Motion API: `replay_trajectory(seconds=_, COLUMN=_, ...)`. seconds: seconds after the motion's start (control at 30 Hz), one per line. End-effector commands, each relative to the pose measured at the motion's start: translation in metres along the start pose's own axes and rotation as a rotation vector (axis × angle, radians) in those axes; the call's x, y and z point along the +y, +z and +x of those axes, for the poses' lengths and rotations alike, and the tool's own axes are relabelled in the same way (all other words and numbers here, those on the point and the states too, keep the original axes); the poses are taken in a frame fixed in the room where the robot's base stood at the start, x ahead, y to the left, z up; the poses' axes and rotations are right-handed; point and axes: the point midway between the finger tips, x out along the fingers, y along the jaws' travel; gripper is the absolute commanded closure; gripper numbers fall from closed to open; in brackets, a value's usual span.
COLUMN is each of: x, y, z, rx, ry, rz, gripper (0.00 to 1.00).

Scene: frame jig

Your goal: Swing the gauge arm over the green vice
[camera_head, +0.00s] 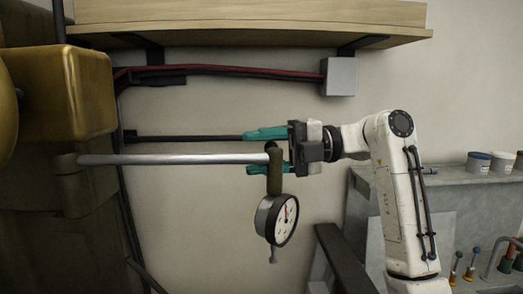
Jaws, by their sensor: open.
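The gauge arm (170,159) is a silver rod that runs level to the right from a dark bracket at the left. A round dial gauge (284,221) with a white face hangs from a short post at its right end. My gripper (249,152) comes in from the right with its teal fingers open, one above the rod's end and one below it. The lower finger is partly hidden behind the gauge's post. I cannot tell whether the fingers touch the rod. I see no green vice in this view.
A yellow block (63,92) stands at the upper left, above the bracket. A wooden shelf (260,25) with cables and a grey box (340,76) is overhead. A grey ledge (455,180) at the right bears pots (478,163); hand tools stand below. The wall behind the rod is mostly bare.

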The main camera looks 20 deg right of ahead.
Motion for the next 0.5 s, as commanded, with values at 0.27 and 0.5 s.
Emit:
replay_trajectory(seconds=0.27, x=0.0002, y=-0.0001, z=-0.0002, rx=0.000, ry=0.000, rz=0.000, gripper=0.69)
replay_trajectory(seconds=0.5, x=-0.0002, y=-0.0001, z=-0.0003, rx=0.001, ry=-0.001, rz=0.000, gripper=0.92)
